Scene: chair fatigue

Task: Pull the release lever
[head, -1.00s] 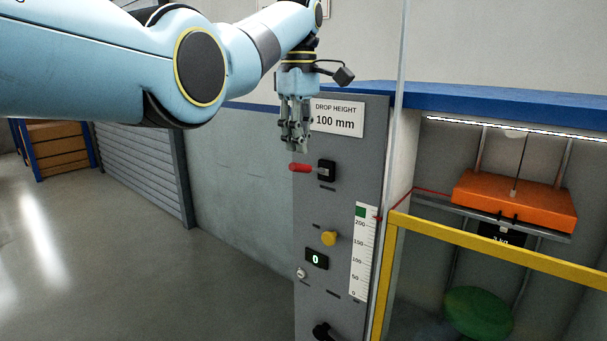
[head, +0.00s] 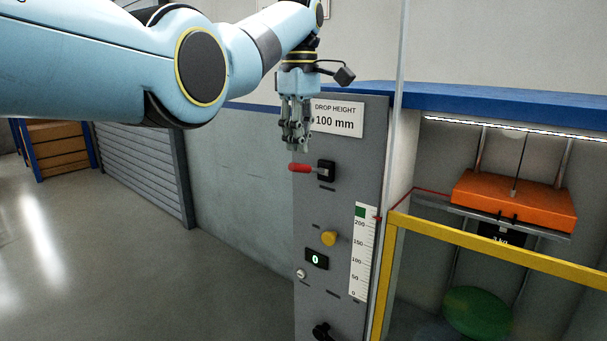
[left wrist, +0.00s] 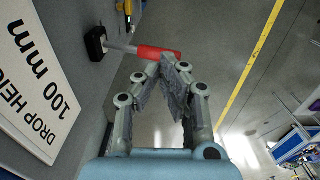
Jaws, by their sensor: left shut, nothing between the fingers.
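The release lever has a red handle (head: 300,168) on a black mount (head: 326,171) on the grey control panel. It sticks out to the left below the drop height sign. In the left wrist view the red handle (left wrist: 158,53) lies across the picture just beyond the fingertips. My left gripper (head: 298,148) points down just above the handle. Its fingers (left wrist: 172,62) are shut together with nothing between them. Whether the fingertips touch the handle cannot be told. My right gripper is in neither view.
The panel (head: 340,200) also carries a yellow knob (head: 329,238), a small display (head: 316,259) and a white scale (head: 362,250). To the right, a yellow rail (head: 490,247) crosses before an orange weight (head: 515,199) above a green seat (head: 478,312). The floor at left is clear.

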